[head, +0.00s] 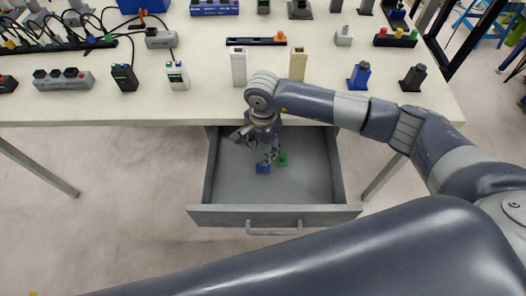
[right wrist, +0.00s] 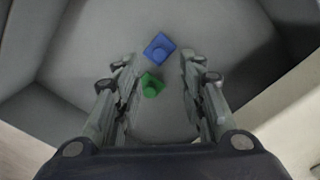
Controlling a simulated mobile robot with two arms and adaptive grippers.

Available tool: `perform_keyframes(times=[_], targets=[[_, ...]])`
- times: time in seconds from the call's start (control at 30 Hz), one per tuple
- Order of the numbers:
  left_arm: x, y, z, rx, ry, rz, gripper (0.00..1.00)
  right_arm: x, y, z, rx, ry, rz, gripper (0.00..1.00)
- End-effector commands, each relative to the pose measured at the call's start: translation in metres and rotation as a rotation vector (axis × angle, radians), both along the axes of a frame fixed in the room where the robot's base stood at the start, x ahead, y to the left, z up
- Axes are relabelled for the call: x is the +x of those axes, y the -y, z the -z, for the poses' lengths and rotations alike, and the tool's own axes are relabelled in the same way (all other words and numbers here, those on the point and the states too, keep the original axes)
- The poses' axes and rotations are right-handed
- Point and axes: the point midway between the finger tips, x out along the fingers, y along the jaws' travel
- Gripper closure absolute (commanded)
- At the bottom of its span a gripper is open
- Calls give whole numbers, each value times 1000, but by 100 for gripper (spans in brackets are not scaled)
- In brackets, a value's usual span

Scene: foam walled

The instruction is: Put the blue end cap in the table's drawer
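The table's drawer (head: 230,185) is pulled open below the tabletop. The blue end cap (head: 263,168) lies on the drawer floor, and it also shows in the right wrist view (right wrist: 158,47). A green end cap (head: 281,160) lies close beside it; in the right wrist view the green one (right wrist: 151,86) is nearer my gripper. My right gripper (head: 269,156) points down into the drawer above the caps. In the right wrist view its fingers (right wrist: 157,75) are spread wide with nothing held between them. My left gripper is not in view.
The white tabletop (head: 210,108) above the drawer carries several connectors, blocks and power strips. A tan block (head: 298,64) and a white block (head: 238,67) stand near its front edge. The drawer's front panel has a grey handle (head: 274,231). The drawer floor around the caps is clear.

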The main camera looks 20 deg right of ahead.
Motion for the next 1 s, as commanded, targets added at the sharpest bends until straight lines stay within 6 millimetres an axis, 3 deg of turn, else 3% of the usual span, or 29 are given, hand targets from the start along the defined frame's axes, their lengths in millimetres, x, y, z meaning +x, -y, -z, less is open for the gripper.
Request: perform_keyframes(times=[0.03, 0.1, 0.3, 1.0], targets=[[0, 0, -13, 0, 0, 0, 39, 1, 1, -18, -1, 2, 0, 63], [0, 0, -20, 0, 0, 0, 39, 0, 1, -30, 0, 1, -1, 63], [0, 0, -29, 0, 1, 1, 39, 0, 1, -49, -2, 0, 1, 63], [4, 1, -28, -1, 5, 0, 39, -1, 0, -49, 0, -1, 0, 63]])
